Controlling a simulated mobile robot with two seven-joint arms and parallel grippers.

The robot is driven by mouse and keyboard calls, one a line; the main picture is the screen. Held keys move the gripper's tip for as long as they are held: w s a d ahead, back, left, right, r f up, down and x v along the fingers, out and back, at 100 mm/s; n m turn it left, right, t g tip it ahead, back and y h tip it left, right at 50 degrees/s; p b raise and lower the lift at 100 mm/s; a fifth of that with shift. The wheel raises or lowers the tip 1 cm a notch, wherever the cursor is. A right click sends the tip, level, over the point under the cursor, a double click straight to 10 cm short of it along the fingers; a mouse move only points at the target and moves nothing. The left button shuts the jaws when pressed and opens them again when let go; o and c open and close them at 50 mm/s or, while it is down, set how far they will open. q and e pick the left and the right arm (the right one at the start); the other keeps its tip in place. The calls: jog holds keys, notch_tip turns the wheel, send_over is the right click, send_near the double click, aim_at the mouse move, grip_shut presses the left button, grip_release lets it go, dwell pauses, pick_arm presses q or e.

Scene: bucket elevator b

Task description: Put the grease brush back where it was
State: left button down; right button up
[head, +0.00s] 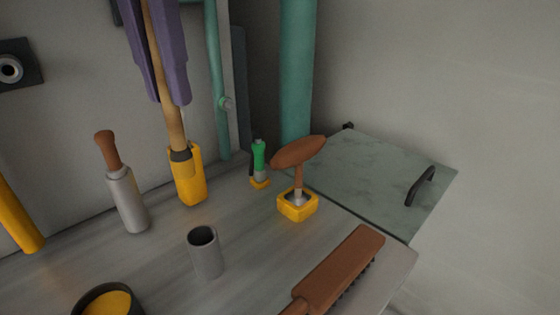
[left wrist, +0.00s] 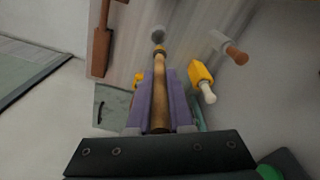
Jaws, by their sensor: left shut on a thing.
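My left gripper (head: 170,98) has purple fingers shut on the wooden handle of the grease brush (head: 171,128). The brush points down over the bench, with a dark ferrule and short pale bristles at its lower end. In the left wrist view the brush (left wrist: 159,95) runs forward from between the fingers (left wrist: 158,100). An open grey cup (head: 206,256) stands on the bench, nearer than the brush in the head view. In the left wrist view the cup (left wrist: 158,34) appears just beyond the brush tip. My right gripper is not in view.
Behind the brush is a yellow holder (head: 196,182). A grey cylinder with a brown handle (head: 126,200), a green-handled tool (head: 258,158), a brown-topped tool in a yellow block (head: 297,206), a brown wire brush (head: 342,268) and a dark pot of yellow grease (head: 108,303) surround the cup.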

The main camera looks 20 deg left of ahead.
aim_at(170, 125)
pick_arm(q)
notch_tip(170, 125, down, 16)
jog(key=shift+f, duration=0.2)
jog(key=c, duration=0.8)
grip_release()
jog(key=shift+r, duration=0.1)
jog(key=r, duration=1.2)
jog(key=shift+s+d, duration=0.1)
jog(key=shift+s, duration=0.3)
